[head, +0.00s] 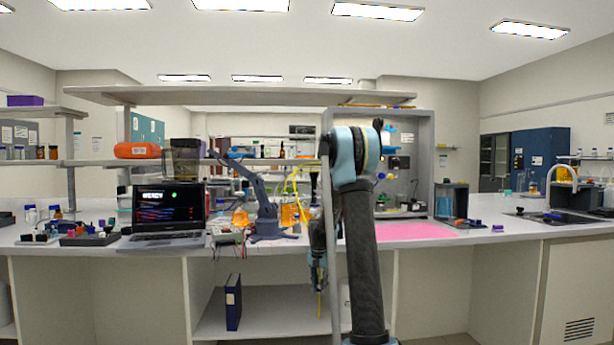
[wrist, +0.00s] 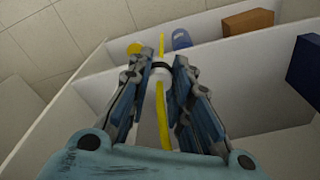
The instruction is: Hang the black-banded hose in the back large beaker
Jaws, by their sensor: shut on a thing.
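My gripper (wrist: 162,66) is shut on a yellow hose (wrist: 162,102) with a black band (wrist: 160,65) between the fingertips. In the head view my gripper (head: 318,272) points down in front of the bench's front edge, below the top. A short yellow end of the hose (head: 320,306) hangs under it. I cannot tell which vessel is the back large beaker.
A grey-blue desktop arm (head: 258,195), a laptop (head: 165,213) and an orange-filled flask (head: 240,217) stand left of my arm. A pink mat (head: 415,231) lies clear at right. Under the bench are shelf walls and a dark blue binder (head: 233,302).

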